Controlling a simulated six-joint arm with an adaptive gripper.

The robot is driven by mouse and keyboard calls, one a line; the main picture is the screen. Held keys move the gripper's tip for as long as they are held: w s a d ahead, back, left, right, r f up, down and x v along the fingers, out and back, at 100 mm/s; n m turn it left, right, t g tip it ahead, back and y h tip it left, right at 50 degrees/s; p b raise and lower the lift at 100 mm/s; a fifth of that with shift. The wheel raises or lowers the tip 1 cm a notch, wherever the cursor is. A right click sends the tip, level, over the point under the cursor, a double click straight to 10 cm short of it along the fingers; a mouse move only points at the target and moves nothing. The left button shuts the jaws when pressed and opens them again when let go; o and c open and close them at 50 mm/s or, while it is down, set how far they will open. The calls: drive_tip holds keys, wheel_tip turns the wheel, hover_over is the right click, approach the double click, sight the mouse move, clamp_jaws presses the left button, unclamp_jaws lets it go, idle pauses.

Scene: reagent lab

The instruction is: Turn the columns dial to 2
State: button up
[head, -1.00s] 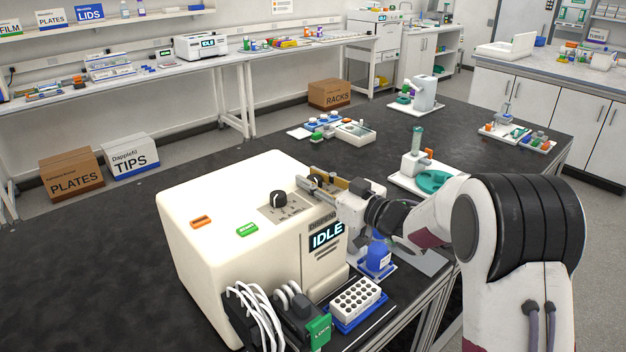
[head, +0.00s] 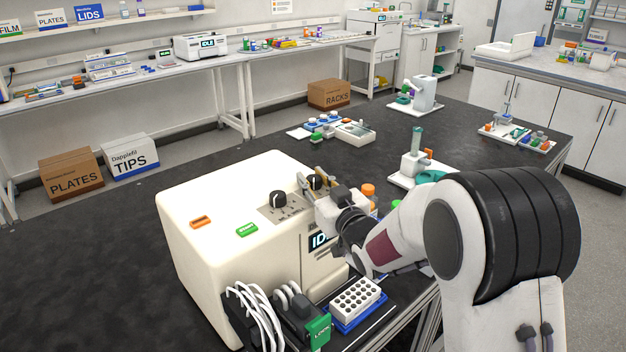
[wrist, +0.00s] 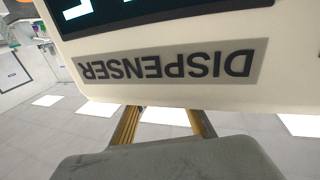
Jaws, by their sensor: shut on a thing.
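The cream dispenser (head: 225,215) has two black dials on its top. The left dial (head: 278,198) stands clear on a grey panel with markings too small to read. My gripper (head: 314,184) is at the right dial (head: 316,181), with its fingers on either side of the knob, shut on it. I cannot read which dial is for columns or where its pointer stands. In the wrist view my fingers (wrist: 164,124) run behind the edge of the front with the DISPENSER label (wrist: 168,66); their tips and the dial are hidden there.
An orange button (head: 201,222) and a green button (head: 247,230) are on the dispenser's top. A tube rack (head: 355,297) and cables (head: 258,315) stand in front. Orange-capped bottles (head: 368,190) stand close behind my wrist. The bench to the left is clear.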

drive_tip(key=shift+m+h, duration=0.3)
drive_tip(key=shift+h, duration=0.2)
drive_tip(key=o, duration=1.1)
drive_tip(key=shift+s, duration=0.1)
drive_tip(key=shift+v, duration=5.9)
drive_tip(key=shift+f, duration=0.2)
